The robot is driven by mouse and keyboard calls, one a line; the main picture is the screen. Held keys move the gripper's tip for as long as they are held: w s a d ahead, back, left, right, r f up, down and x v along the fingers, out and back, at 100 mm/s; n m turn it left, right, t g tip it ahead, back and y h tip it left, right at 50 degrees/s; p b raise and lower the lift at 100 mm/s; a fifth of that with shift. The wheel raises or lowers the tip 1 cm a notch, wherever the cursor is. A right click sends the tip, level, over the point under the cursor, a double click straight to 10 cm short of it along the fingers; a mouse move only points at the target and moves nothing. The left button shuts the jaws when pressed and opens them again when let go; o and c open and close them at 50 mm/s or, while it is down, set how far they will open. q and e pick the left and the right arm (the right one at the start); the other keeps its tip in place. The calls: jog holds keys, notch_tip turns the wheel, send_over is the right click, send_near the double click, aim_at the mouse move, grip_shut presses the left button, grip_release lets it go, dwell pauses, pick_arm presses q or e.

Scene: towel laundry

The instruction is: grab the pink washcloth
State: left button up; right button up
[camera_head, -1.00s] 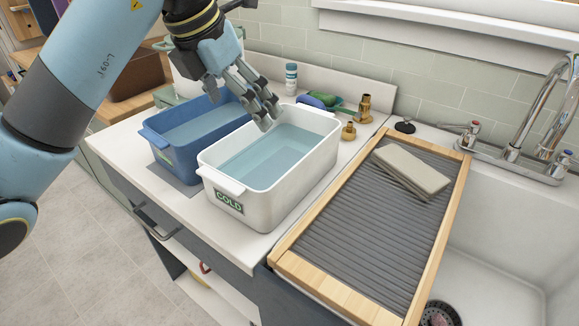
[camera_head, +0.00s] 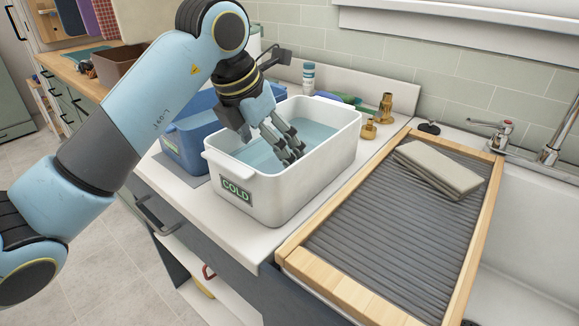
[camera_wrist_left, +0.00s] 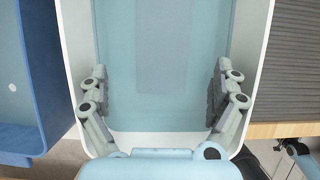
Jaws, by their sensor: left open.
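I see no pink washcloth in either view. The white tub (camera_head: 285,195), labelled COLD, holds clear bluish water (camera_head: 258,153). My left gripper (camera_head: 290,156) is open and points down inside the tub's rim; no cloth shows between its fingers. In the left wrist view its open fingers (camera_wrist_left: 160,85) stand wide apart over the water, near the tub's two side walls. A faint greyish rectangular patch (camera_wrist_left: 195,65) shows in the water there; I cannot tell whether it is cloth or reflection.
A blue tub (camera_head: 192,145) stands left of the white one. Folded beige-grey cloths (camera_head: 438,167) lie on the ribbed wood-framed board (camera_head: 390,240) at right, beside the sink. Brass fittings (camera_head: 384,108) and a bottle (camera_head: 308,78) stand behind the tubs.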

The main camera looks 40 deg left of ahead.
aim_at(281, 165)
pick_arm(q)
jog(key=x, duration=0.5)
jog(key=shift+w+d+f, duration=0.15)
jog(key=shift+w+d, duration=0.05)
jog(key=c, duration=1.3)
